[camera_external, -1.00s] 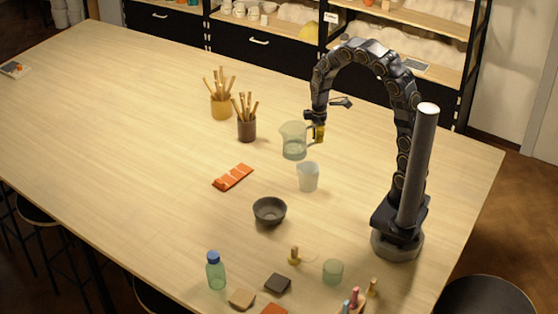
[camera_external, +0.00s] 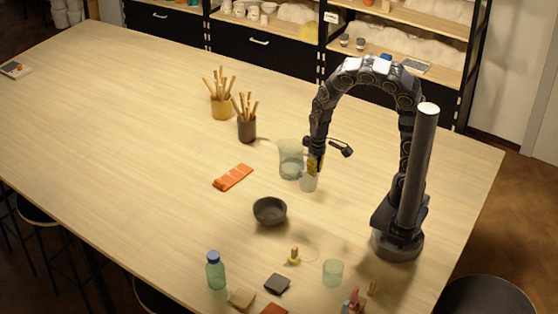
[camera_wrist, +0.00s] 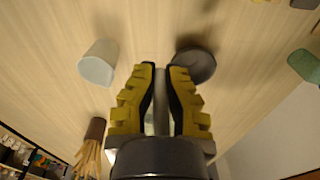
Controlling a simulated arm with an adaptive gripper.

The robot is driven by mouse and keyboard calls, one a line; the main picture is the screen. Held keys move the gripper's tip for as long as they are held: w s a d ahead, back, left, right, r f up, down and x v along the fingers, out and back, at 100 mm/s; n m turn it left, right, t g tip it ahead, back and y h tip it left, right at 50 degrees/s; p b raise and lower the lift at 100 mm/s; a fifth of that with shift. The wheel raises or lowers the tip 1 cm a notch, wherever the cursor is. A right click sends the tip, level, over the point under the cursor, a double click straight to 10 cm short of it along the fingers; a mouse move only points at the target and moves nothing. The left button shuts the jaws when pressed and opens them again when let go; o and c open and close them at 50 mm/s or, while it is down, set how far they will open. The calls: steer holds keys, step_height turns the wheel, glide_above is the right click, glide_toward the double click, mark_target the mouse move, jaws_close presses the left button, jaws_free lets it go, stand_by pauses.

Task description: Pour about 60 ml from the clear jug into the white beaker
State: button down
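The jug's body is hard to make out there. I cannot tell the liquid levels.
A dark bowl (camera_external: 269,211) and an orange card (camera_external: 233,177) lie left of the beaker. Brush pots (camera_external: 247,128) (camera_external: 221,106) stand behind. A green cup (camera_external: 333,272), a blue-capped bottle (camera_external: 215,272) and small pieces are near the front edge.

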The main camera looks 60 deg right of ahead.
step_height(320, 180, down, 8)
steer(key=shift+r, duration=0.15)
steer(key=shift+d, duration=0.2)
stand_by(0.4)
steer(key=d+y, duration=0.1)
steer(key=y, duration=0.1)
steer(key=d+f+y, duration=0.1)
steer(key=y, duration=0.1)
steer(key=d+f+y, duration=0.1)
steer(key=y, duration=0.2)
steer(key=shift+w+d+f, duration=0.2)
steer(key=shift+d, duration=0.1)
steer(key=shift+r+n+g+y+p, duration=0.1)
steer(key=shift+r+n+y+p, duration=0.2)
steer(key=shift+y, duration=0.55)
steer(key=shift+r+n+g+y+p, duration=0.15)
steer(key=shift+y+p, duration=0.1)
steer(key=shift+y, duration=0.65)
steer(key=shift+r+n+g+y+p, duration=0.1)
steer(key=shift+r+n+y+p, duration=0.2)
steer(key=shift+y, duration=0.55)
